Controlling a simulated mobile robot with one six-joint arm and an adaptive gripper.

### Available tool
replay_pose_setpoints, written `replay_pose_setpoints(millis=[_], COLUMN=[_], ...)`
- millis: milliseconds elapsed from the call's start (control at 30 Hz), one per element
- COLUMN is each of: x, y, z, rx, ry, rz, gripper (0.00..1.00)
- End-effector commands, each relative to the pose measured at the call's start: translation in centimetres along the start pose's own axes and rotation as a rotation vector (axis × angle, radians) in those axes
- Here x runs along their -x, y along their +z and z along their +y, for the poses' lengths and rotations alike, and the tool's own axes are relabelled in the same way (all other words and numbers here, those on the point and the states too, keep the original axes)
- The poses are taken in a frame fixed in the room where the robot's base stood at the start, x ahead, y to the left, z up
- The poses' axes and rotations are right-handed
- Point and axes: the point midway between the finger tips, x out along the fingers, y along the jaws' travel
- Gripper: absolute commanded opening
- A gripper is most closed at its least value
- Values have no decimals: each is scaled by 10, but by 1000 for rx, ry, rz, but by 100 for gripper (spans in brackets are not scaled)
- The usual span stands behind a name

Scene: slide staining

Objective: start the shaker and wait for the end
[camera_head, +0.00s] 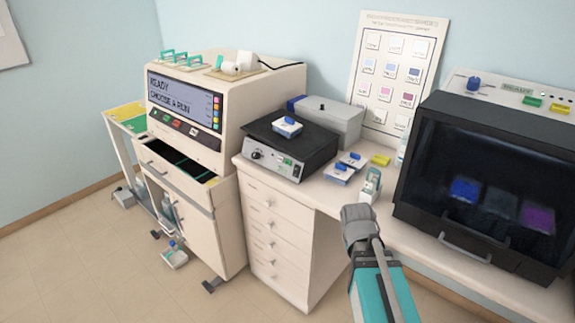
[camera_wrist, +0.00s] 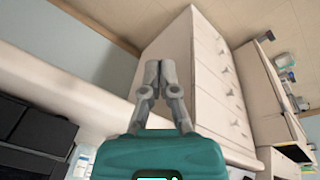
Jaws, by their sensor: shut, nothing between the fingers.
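The shaker (camera_head: 262,164) is a low unit with a black top and a grey front, standing on the bench left of centre in the head view. Its front has a round knob at left and a small green-lit panel at right, too small to read. A white dish with a blue lid (camera_head: 287,126) sits on its top. My gripper (camera_head: 358,210) is in front of the bench, right of and nearer than the shaker, apart from it. In the wrist view my gripper (camera_wrist: 160,65) has its grey fingertips together, with nothing between them. The shaker is not clearly visible there.
A cream machine (camera_head: 215,100) at left reads "READY CHOOSE A RUN", with its drawer (camera_head: 180,163) pulled out. A dark-fronted cabinet (camera_head: 490,185) stands at right. A grey box (camera_head: 325,120) is behind the shaker.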

Motion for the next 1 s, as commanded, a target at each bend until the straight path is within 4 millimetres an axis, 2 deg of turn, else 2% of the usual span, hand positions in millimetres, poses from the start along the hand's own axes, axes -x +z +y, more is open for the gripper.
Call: replay_pose_setpoints(millis=[33, 200, 467, 767, 1000], x=[-4, -6, 7, 39, 68], y=[-15, -65, -148, -235, -288], z=[0, 3, -9, -55, -113], rx=[27, 149, 386, 703, 967], ry=[34, 183, 428, 698, 894], rz=[32, 167, 389, 629, 795], gripper=[0, 0, 0, 0, 0])
